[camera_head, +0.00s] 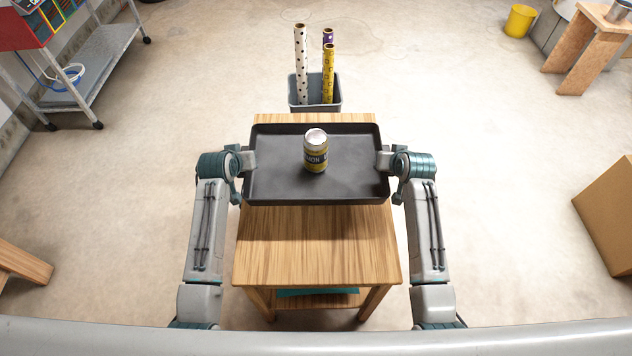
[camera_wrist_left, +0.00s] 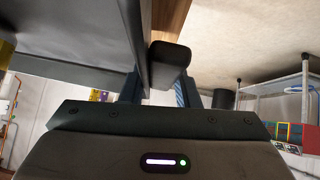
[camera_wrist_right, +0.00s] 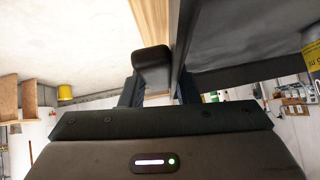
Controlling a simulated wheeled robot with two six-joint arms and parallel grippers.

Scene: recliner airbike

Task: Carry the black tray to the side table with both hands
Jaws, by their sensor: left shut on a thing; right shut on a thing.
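The black tray (camera_head: 350,185) is over the far half of the wooden side table (camera_head: 318,245) and looks level. Whether it touches the table top I cannot tell. A yellow and black can (camera_head: 315,152) stands upright on the tray. My left gripper (camera_head: 249,160) is shut on the tray's left handle, which shows between its fingers in the left wrist view (camera_wrist_left: 170,62). My right gripper (camera_head: 384,160) is shut on the right handle, seen in the right wrist view (camera_wrist_right: 152,66). The can also shows at that view's right edge (camera_wrist_right: 312,55).
A grey bin (camera_head: 315,96) with several patterned rolls stands just beyond the table. A metal cart (camera_head: 88,75) is at the upper left. A cardboard box (camera_head: 608,215) is at the right. A wooden stool (camera_head: 588,48) and yellow bucket (camera_head: 520,20) are at the upper right. The near table top is bare.

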